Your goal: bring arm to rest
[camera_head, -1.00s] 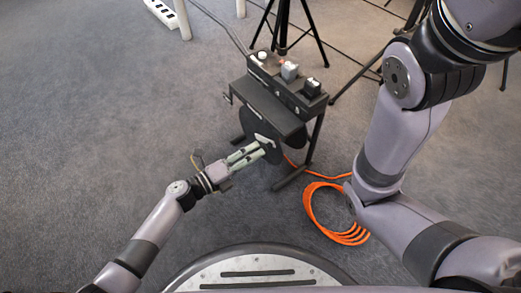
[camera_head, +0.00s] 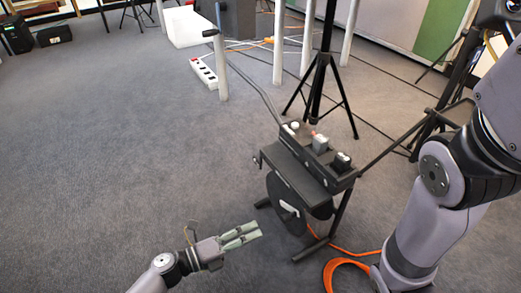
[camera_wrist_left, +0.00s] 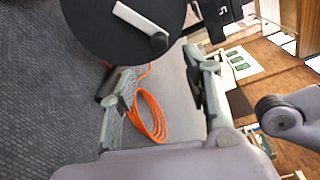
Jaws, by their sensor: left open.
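My left gripper (camera_head: 257,232) is low in the head view, on an arm from the lower left. It is open. In the left wrist view, its two fingers (camera_wrist_left: 163,90) stand well apart with nothing gripped between them. The black cable reel on its stand (camera_head: 281,203) is just right of the fingertips in the head view. The reel's black disc with a pale crank also fills the top of the left wrist view (camera_wrist_left: 95,28). I cannot tell whether the fingers touch it. My right arm comes in at the right; its gripper is out of view.
An orange cable (camera_head: 340,268) lies coiled on the carpet beside the reel stand. A black tripod (camera_head: 320,88) stands behind it. A white power strip (camera_head: 203,72) and white table legs are farther back. The carpet (camera_head: 110,150) at the left is clear.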

